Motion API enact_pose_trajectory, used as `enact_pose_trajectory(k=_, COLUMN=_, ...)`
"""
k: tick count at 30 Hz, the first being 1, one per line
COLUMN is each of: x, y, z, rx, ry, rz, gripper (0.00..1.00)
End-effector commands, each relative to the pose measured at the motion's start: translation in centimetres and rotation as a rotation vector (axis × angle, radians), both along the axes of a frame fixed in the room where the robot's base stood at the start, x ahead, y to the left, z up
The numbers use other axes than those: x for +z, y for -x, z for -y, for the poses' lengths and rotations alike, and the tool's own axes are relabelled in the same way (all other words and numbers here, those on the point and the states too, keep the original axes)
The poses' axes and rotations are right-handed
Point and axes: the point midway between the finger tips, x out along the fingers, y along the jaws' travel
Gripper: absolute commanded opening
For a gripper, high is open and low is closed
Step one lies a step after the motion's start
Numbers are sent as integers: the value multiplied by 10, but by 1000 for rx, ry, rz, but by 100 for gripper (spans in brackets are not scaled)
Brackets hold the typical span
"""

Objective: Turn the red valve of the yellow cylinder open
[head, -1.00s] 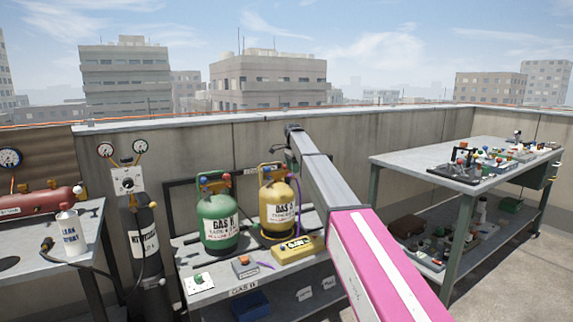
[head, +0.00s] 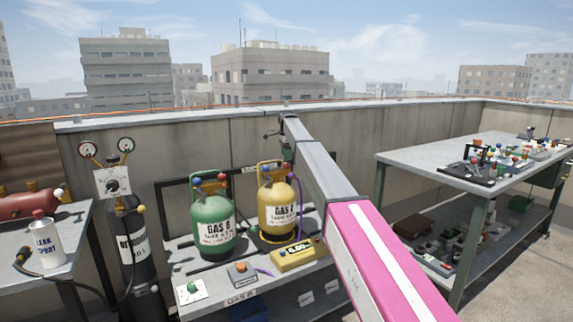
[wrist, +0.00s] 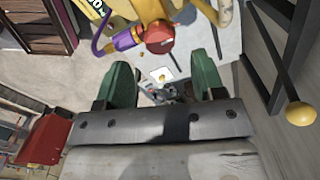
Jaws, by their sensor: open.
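The yellow cylinder (head: 277,212) stands on the bench against the wall, right of the green cylinder (head: 212,225). Its red valve (head: 289,167) is on top, with a blue valve (head: 266,169) to its left. In the wrist view the red valve (wrist: 160,38) shows just beyond the fingers, with a purple part beside it and the yellow cylinder (wrist: 150,10) behind. My gripper (wrist: 163,80) is open, its two green fingers apart, with nothing between them; the valve is not between the fingers. In the head view my arm hides most of the gripper.
A yellow meter (head: 298,254) sits in front of the cylinders. A dark nitrogen cylinder (head: 133,240) with gauges stands left of the bench. A leak spray can (head: 45,240) is on the left table. A cluttered table (head: 405,158) is at right. A yellow ball (wrist: 299,113) shows at the wrist view's right.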

Motion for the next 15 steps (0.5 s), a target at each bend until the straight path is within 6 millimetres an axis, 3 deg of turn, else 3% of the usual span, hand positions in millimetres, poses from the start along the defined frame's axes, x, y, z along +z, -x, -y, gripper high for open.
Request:
enact_pose_trajectory(k=7, x=-41, y=0, z=0, rx=0, ry=0, rz=-1, gripper=63)
enact_pose_trajectory(k=15, x=-51, y=0, z=0, rx=0, ry=0, rz=0, gripper=63)
